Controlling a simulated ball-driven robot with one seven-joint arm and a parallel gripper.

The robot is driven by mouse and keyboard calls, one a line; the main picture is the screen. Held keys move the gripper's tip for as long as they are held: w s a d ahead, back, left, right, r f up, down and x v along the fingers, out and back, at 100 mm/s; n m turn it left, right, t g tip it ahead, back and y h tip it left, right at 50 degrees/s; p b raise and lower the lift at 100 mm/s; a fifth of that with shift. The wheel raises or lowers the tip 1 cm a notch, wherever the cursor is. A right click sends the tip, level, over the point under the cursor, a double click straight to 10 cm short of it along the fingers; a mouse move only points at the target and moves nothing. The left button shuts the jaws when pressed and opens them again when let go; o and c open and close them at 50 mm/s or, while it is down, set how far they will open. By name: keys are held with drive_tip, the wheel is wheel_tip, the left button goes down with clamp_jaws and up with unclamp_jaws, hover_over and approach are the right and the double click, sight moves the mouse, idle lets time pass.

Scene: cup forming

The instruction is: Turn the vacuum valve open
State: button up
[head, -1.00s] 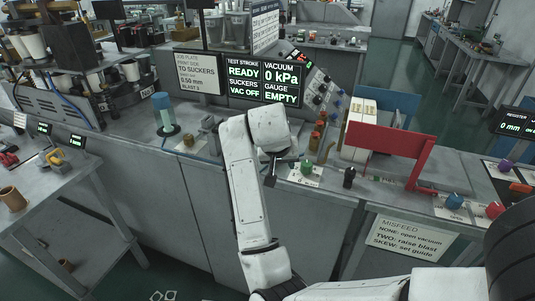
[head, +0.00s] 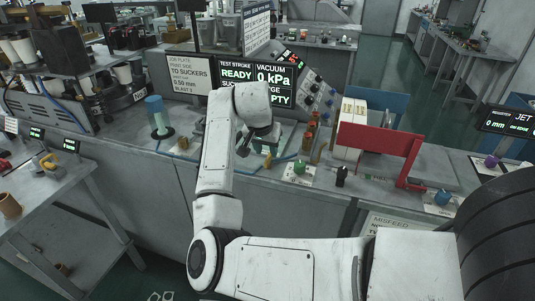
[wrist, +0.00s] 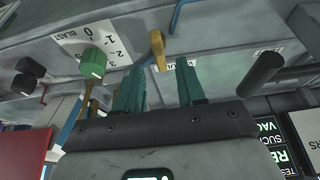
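The vacuum valve has a yellow lever handle (wrist: 158,50), seen in the wrist view above a partly hidden white label (wrist: 172,66). In the head view the yellow handle (head: 268,160) is small, on the front ledge of the bench just right of my wrist. My gripper (wrist: 159,68) is open, with two teal fingers apart. In the wrist view the handle shows between the fingertips, near the right one; I cannot tell whether they touch. In the head view my arm hides most of the gripper.
A green BLAST knob (wrist: 93,62) on a numbered plate sits left of the valve in the wrist view. A black knob (head: 341,174) and red frame (head: 385,142) stand farther right in the head view. A display (head: 238,75) reads READY and 0 kPa, partly covered by my arm.

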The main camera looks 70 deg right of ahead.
sight(268, 157)
drive_tip(key=shift+x, duration=2.05)
clamp_jaws()
